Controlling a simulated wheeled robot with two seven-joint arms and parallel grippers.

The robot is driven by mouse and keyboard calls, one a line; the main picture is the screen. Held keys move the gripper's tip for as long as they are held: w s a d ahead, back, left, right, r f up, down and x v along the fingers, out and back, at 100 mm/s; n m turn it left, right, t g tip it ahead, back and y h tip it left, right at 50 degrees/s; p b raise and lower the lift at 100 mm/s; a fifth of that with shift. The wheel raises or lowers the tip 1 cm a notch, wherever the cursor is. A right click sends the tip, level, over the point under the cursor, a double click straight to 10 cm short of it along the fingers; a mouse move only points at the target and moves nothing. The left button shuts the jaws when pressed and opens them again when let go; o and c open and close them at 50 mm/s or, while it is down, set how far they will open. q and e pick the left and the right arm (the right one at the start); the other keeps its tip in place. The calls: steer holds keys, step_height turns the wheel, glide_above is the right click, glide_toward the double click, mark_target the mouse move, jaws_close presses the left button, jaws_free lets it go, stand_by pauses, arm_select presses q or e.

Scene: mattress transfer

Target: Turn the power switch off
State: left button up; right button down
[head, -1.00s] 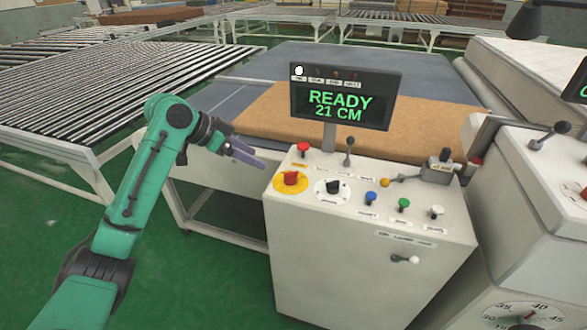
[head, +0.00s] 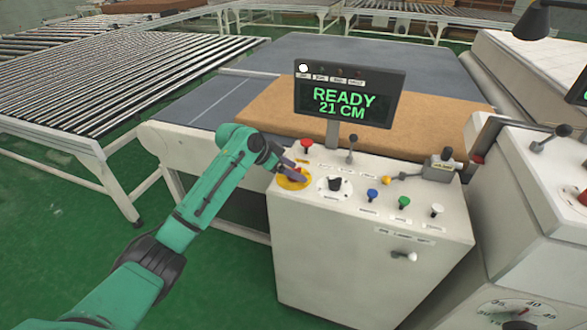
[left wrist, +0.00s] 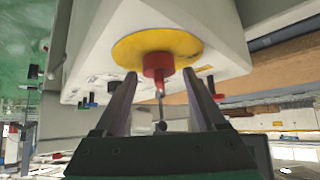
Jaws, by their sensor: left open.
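The power switch (left wrist: 158,66) looks like a red rotary knob on a round yellow plate (left wrist: 140,48) in the left wrist view. In the head view the yellow plate (head: 294,182) is at the left of the white control console (head: 370,250), and the knob is mostly hidden by my gripper. My left gripper (head: 300,174) is at the knob, with its fingers over the plate. In the left wrist view the open fingers (left wrist: 160,85) stand on either side of the red knob, apart from it as far as I can see. My right gripper is not in view.
A display (head: 348,95) reads READY 21 CM. Close to the plate are a red button (head: 306,144), a black knob (head: 335,184) and a lever (head: 352,143). Blue (head: 372,195), green and white buttons lie to the right. A brown mattress (head: 262,110) lies behind the console.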

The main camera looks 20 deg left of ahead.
arm_select(q)
jaws_close()
steer(key=shift+d+r+n+p, duration=0.1)
steer(key=shift+r+n+p, duration=0.1)
steer(key=shift+n+p, duration=0.35)
steer(key=n+t+y+p, duration=0.2)
steer(key=n+y+p, duration=0.1)
steer(key=p, duration=0.3)
steer(key=shift+r+n, duration=0.1)
steer(key=shift+n, duration=0.45)
steer(key=n+y+p, duration=0.1)
steer(key=n+y, duration=0.1)
steer(key=shift+f+n+t+p, duration=0.2)
steer(key=shift+n+t+p, duration=0.15)
steer(key=shift+n+t, duration=0.05)
steer(key=shift+f+n+y, duration=0.1)
steer(key=shift+n+y, duration=0.8)
steer(key=n+y+b, duration=0.1)
steer(key=n+y, duration=0.1)
steer(key=shift+f+n, duration=0.2)
steer(key=shift+n, duration=0.2)
steer(key=n+g+y+b, duration=0.1)
steer(key=n+y+b, duration=0.1)
steer(key=n+b, duration=0.1)
steer(key=shift+f, duration=0.1)
steer(key=shift+n+g+y+b, duration=0.6)
steer(key=shift+n+y+b, duration=0.45)
steer(key=shift+n, duration=0.25)
